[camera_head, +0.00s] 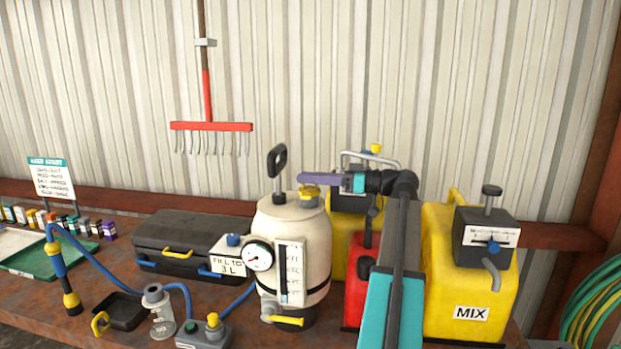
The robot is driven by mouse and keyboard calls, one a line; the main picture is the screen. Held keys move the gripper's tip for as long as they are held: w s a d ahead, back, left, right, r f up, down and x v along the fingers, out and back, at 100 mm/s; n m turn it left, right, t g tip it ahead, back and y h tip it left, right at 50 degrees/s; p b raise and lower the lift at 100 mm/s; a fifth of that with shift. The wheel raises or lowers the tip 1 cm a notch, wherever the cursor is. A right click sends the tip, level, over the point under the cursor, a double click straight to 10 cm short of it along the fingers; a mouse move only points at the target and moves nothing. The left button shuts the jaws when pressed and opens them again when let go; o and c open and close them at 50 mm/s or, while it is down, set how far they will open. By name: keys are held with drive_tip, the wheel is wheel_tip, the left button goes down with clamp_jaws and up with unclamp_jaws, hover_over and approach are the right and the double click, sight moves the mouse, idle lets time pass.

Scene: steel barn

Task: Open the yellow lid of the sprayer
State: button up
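The sprayer (312,232) is a cream tank with a round gauge, a level scale and a black pump handle (277,162) on top. Its yellow lid (309,190) sits at the top right of the tank, beside the handle. My gripper (302,178), with purple fingers, reaches in from the right, level, with its tips just above or at the lid. I cannot tell whether they touch it. The fingers are seen side-on, so their gap is hidden. The lid appears to be down on the tank.
A yellow MIX container (470,295) stands right of my arm. A red can (357,290) and another yellow container (345,232) are behind my arm. A black case (185,252) lies left of the sprayer.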

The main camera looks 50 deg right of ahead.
clamp_jaws()
drive_tip(key=shift+a+f, duration=0.1)
